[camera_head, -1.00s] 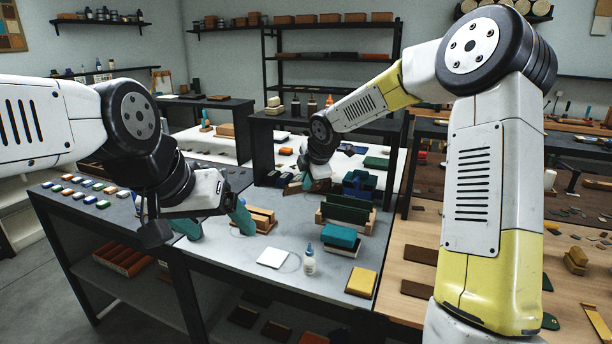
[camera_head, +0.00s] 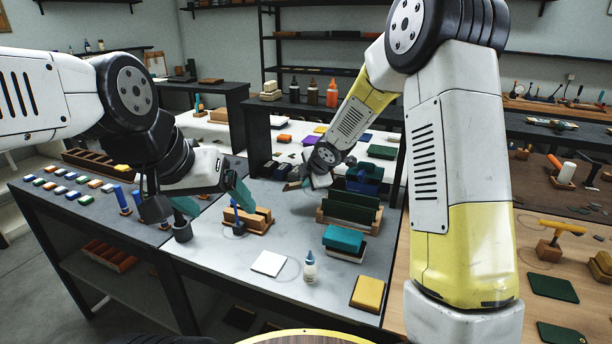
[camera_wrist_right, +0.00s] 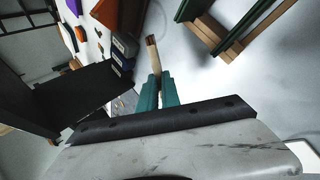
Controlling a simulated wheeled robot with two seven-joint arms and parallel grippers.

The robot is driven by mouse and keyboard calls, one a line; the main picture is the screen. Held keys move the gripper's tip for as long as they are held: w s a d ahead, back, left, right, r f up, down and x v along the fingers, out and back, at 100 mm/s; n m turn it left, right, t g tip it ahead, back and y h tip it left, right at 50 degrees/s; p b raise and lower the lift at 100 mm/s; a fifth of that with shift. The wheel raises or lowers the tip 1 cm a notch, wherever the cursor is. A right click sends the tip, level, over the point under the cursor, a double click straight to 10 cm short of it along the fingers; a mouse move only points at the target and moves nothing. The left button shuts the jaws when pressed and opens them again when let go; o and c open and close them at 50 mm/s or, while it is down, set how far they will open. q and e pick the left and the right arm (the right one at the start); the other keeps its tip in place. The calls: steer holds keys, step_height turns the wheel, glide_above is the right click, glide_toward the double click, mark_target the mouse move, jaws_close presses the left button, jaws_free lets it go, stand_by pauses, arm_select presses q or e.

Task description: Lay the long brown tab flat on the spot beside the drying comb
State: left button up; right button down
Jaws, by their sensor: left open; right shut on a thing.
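My right gripper (camera_head: 303,184) is shut on a long brown tab (camera_wrist_right: 152,52). The right wrist view shows the tab between the teal fingers (camera_wrist_right: 158,92), sticking out past their tips, above the grey tabletop. In the head view the tab is too small to make out clearly. A wooden rack with upright dark green boards (camera_head: 348,212) stands right of this gripper; it also shows in the right wrist view (camera_wrist_right: 222,30). A smaller slotted wooden block (camera_head: 258,220) stands further left. I cannot tell which is the drying comb. My left gripper (camera_head: 217,210) is open and empty near that block.
A white square pad (camera_head: 268,263), a small blue-capped bottle (camera_head: 310,268), a teal block on a white one (camera_head: 343,240) and a yellow block (camera_head: 367,293) occupy the front. A dark cup (camera_head: 182,231) stands left. Grey tabletop is clear between the pad and the green-board rack.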

steer(key=shift+f, duration=3)
steer(key=c, duration=1.5)
jaws_free()
steer(key=shift+v, duration=3.85)
